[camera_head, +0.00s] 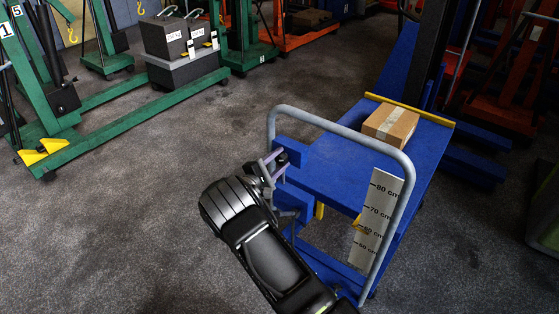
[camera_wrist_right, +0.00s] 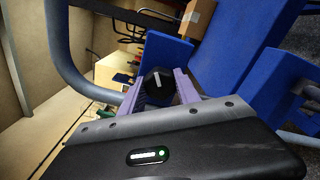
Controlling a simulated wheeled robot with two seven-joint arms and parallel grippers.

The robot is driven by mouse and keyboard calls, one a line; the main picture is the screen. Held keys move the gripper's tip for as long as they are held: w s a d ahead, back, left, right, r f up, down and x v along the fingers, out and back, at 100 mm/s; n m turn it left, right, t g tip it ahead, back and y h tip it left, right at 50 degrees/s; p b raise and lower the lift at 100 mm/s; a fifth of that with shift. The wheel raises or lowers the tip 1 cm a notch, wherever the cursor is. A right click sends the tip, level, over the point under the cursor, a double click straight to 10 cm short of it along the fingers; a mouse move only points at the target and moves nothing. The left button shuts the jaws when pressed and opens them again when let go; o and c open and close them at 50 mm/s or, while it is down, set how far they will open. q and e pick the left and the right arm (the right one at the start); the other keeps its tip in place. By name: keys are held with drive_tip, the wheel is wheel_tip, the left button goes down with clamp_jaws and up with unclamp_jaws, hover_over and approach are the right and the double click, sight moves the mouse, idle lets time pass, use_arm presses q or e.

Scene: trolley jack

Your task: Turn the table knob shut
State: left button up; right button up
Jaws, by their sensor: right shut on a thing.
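The blue lift table (camera_head: 335,160) stands right of centre in the head view, with a grey tube handle (camera_head: 345,128) at its near end. The black table knob (camera_head: 283,158) sits beside a blue block at the handle's left side. The knob also shows in the right wrist view (camera_wrist_right: 157,86), as a dark many-sided piece. My right gripper (camera_head: 274,165) is at the knob, with its purple fingers (camera_wrist_right: 158,92) on either side of it, shut on it. The thread behind the knob is hidden. My left gripper is not in view.
A taped cardboard box (camera_head: 391,124) rests on the tabletop near a yellow bar (camera_head: 410,109). A height scale (camera_head: 376,218) is fixed at the near right, inside the handle. Green hoist legs (camera_head: 120,120) and grey weights (camera_head: 180,50) stand at the upper left. The floor between is clear.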

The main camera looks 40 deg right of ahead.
clamp_jaws()
drive_tip(key=shift+f+n+b, duration=0.1)
drive_tip(key=shift+n+b, duration=0.25)
drive_tip(key=shift+n, duration=0.15)
drive_tip(key=shift+n+b, duration=0.3)
drive_tip(key=shift+n, duration=0.3)
drive_tip(key=shift+n+b, duration=0.4)
drive_tip(key=shift+n, duration=0.8)
drive_tip(key=n, duration=0.3)
drive_tip(key=shift+n, duration=2.2)
